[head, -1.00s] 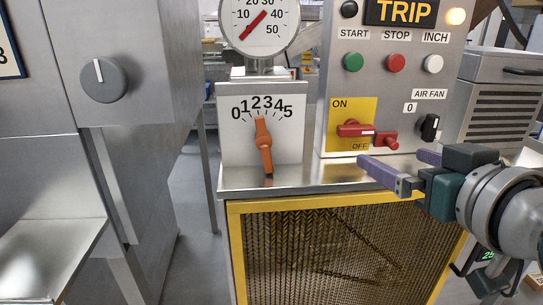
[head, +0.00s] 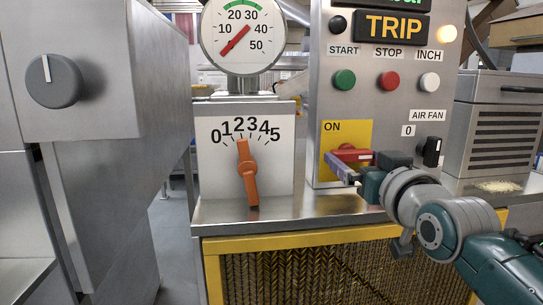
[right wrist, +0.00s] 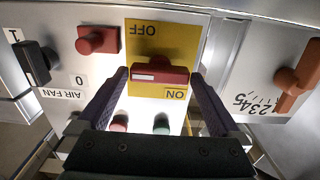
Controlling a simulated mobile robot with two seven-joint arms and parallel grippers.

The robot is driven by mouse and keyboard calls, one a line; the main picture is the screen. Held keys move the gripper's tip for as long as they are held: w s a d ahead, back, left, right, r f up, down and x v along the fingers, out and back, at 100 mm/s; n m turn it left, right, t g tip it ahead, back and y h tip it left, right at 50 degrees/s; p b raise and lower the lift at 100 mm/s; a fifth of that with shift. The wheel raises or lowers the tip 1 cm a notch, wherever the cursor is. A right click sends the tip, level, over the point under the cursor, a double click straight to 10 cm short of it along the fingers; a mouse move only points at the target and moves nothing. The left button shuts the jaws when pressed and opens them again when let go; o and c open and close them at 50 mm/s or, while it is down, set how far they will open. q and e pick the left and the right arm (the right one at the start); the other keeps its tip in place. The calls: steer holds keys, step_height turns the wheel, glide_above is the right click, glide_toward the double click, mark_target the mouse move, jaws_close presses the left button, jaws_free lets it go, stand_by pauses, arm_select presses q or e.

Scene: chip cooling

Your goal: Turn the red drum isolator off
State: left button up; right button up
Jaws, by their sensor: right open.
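The red drum isolator handle (head: 352,155) sits on a yellow plate (head: 346,133) marked ON on the control panel. In the right wrist view the red handle (right wrist: 160,76) lies across the plate (right wrist: 170,42), between the OFF and ON labels. My right gripper (right wrist: 160,82) is open, with one finger on each side of the handle; I cannot tell whether they touch it. In the head view my right gripper (head: 342,169) is at the handle's lower front and hides the OFF label. My left gripper is not in view.
Above the plate are START (head: 344,80), STOP (head: 388,81) and INCH (head: 429,82) buttons. A black air fan switch (head: 432,152) is to the right. In the wrist view a small red part (right wrist: 98,40) sits beside the plate. An orange lever (head: 248,173) stands left.

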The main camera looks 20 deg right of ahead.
steer(key=shift+w+d, duration=0.1)
steer(key=shift+w, duration=0.35)
steer(key=c, duration=1)
